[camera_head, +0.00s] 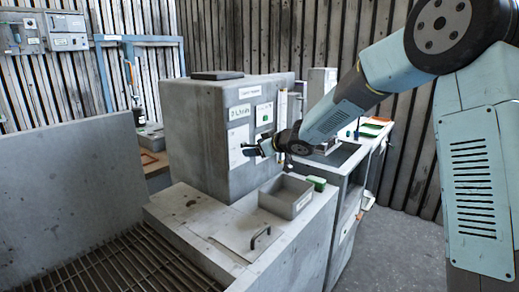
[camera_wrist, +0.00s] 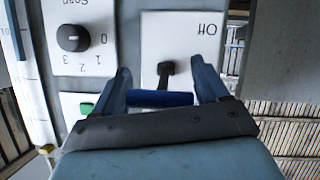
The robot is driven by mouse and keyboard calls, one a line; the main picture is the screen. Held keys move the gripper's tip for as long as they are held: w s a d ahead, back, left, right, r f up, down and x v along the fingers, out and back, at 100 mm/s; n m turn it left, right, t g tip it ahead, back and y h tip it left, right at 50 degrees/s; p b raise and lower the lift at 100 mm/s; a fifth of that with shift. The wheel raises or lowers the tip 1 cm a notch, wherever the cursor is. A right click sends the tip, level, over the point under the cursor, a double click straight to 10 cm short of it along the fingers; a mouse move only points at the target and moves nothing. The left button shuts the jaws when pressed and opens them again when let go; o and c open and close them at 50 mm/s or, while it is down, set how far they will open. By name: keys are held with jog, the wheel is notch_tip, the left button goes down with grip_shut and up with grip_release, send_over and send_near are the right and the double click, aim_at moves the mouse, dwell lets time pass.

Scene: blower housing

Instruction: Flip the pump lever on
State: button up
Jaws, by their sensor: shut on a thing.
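The pump lever (camera_wrist: 165,73) has a short dark stem and a blue crosswise handle (camera_wrist: 160,98). It stands out from a white plate (camera_wrist: 200,30) whose "Off" label appears upside down in the wrist view. My gripper (camera_wrist: 161,82) has one finger at each end of the blue handle and is shut on it. In the head view my gripper (camera_head: 262,147) is at the front face of the grey housing (camera_head: 205,130), by the white plates; the lever is too small to make out there.
A black rotary knob (camera_wrist: 72,38) marked 0 to 3 and a green button (camera_wrist: 87,108) sit beside the lever plate. Below the housing are an open grey tray (camera_head: 287,195), a green block (camera_head: 316,183) and a hatch handle (camera_head: 260,237). The grey floor (camera_head: 395,245) at right is clear.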

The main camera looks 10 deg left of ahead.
jog(key=shift+s+a+r, duration=0.15)
jog(key=shift+s+a, duration=0.15)
jog(key=shift+a, duration=0.1)
jog(key=o, duration=1.3)
jog(key=shift+c, duration=0.2)
jog(key=shift+o, duration=1.1)
jog(key=shift+d, duration=0.1)
jog(key=shift+w+d, duration=0.1)
jog(key=shift+d, duration=0.2)
jog(key=shift+d, duration=0.2)
jog(key=v, duration=1.3)
jog(key=shift+s, duration=0.2)
